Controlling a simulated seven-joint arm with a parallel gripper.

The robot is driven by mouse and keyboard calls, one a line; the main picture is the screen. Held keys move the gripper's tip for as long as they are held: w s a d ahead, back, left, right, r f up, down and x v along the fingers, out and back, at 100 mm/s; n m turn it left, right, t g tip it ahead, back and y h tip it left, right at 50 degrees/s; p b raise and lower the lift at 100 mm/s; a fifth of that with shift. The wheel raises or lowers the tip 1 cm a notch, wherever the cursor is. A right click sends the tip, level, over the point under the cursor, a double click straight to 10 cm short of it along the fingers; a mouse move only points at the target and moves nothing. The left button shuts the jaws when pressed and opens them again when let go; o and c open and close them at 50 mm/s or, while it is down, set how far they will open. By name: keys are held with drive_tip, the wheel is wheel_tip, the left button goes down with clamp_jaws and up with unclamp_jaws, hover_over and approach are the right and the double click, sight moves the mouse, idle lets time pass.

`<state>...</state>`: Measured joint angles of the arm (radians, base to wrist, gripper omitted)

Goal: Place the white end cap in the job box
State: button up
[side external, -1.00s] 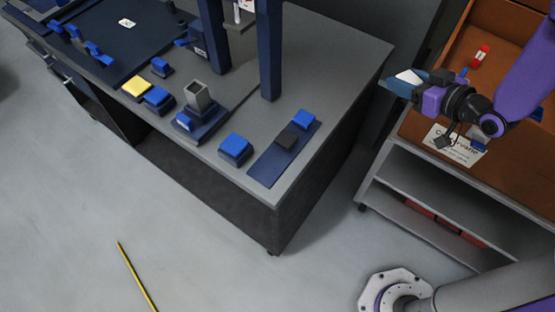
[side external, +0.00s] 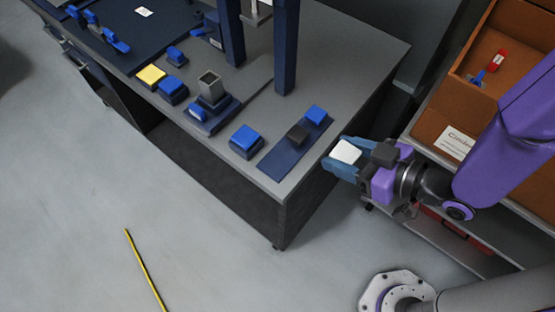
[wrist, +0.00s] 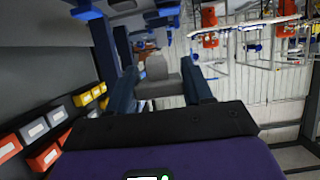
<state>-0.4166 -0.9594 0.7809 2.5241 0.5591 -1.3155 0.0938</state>
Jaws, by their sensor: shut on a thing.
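My gripper (side external: 350,158) is beside the right edge of the grey bench, apart from it. Its blue fingers are shut on the white end cap (side external: 346,151), a small pale block. In the wrist view the held end cap (wrist: 157,72) looks grey and stepped between the two fingers. An orange-brown compartmented box (side external: 430,118) stands on the cart at the right, partly hidden by my arm. No label I can read names a job box, so I cannot tell which container it is.
The bench (side external: 378,62) carries several blue blocks, a yellow block (side external: 150,75), a grey square tube (side external: 210,84) and a navy strip (side external: 283,153) near its right edge. Navy posts (side external: 285,50) rise behind. A red-capped item (side external: 494,62) lies in the brown box.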

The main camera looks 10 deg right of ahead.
drive_tip(key=s+a+x, duration=0.1)
drive_tip(key=x, duration=0.9)
hover_over(278, 162)
drive_tip(key=f, duration=0.4)
drive_tip(key=shift+s+d+f, duration=0.4)
drive_tip(key=f, duration=0.2)
drive_tip(key=a+f, duration=0.1)
drive_tip(key=shift+w, duration=0.35)
drive_tip(key=shift+f, duration=0.5)
drive_tip(key=shift+f, duration=0.2)
drive_tip(key=o, duration=1)
